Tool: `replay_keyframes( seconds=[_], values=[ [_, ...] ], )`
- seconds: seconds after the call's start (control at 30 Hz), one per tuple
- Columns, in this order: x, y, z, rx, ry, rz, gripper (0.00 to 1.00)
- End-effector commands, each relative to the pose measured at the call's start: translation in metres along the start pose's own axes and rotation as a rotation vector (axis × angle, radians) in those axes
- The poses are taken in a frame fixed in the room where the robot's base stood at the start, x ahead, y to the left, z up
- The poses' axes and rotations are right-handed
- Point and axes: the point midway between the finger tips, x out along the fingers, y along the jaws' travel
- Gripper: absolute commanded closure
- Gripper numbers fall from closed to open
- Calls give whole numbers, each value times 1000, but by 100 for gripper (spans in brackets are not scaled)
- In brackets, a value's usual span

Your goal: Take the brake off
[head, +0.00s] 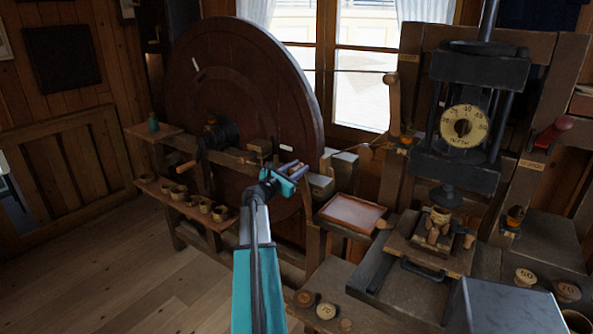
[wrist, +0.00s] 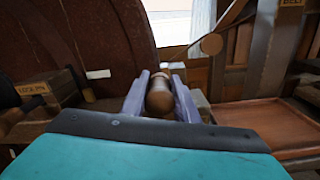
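A brown, rounded wooden handle (wrist: 160,97) stands between the two purple fingers of my gripper (wrist: 161,88) in the wrist view. It fills the space between them and appears touched on both sides. In the head view my gripper (head: 294,170) is beside the lower right of the big dark wooden wheel (head: 225,75), at the end of my teal arm. The fingers largely hide the handle there, and I cannot see what it joins. The wheel also shows at the left of the wrist view (wrist: 75,35). A labelled wooden block (head: 260,148) sits left of my gripper.
A reddish tray (head: 352,213) lies right of my gripper. A press with a yellow dial (head: 463,126) stands further right, with a small turned piece (head: 438,225) under it. A shelf (head: 190,205) with several small cups is at the left. Open floor (head: 110,275) is at lower left.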

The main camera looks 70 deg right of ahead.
Motion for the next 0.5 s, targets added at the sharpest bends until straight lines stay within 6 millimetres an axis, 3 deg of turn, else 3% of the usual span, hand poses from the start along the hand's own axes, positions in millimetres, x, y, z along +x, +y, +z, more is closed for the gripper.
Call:
replay_keyframes(
  seconds=[0.07, 0.1, 0.2, 0.5],
  values=[
    [0, 3, 0, 1, 1, 7, 100],
    [-26, -9, 3, 1, 1, 8, 100],
    [-7, 2, 0, 3, 2, 8, 100],
    [-2, -1, 1, 40, 4, 12, 100]
  ],
)
